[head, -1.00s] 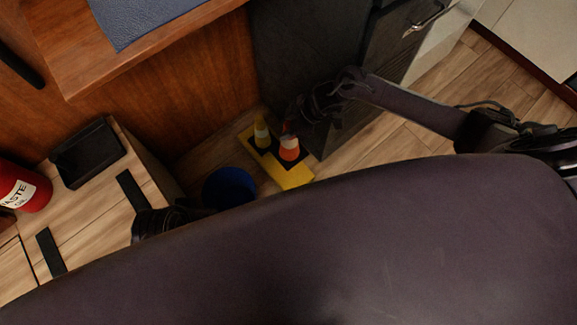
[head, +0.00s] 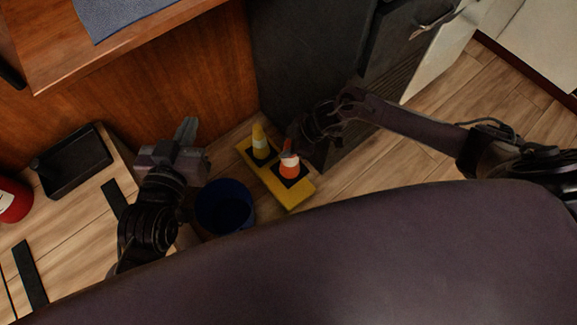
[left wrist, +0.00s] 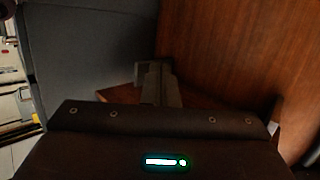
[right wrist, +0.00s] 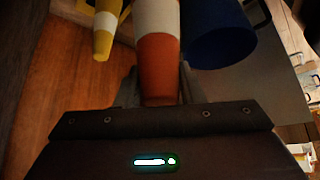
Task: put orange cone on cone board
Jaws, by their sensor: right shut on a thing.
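The orange cone (head: 289,167) with a white band stands over the front dark square of the yellow cone board (head: 297,196). I cannot tell whether its base touches the board. My right gripper (head: 290,146) is shut on its upper part. In the right wrist view the orange cone (right wrist: 158,65) sits between the two fingers (right wrist: 158,88). A yellow cone (head: 259,143) with a white band stands on the board's rear dark square. My left gripper (head: 187,128) is empty, its fingers together, left of the board; they also show in the left wrist view (left wrist: 158,80).
A blue bin (head: 224,207) stands just left of the board. A dark cabinet (head: 310,55) rises behind and right of it. A black tray (head: 72,163) and a red container (head: 12,198) lie at the left. A wooden desk (head: 190,60) is behind.

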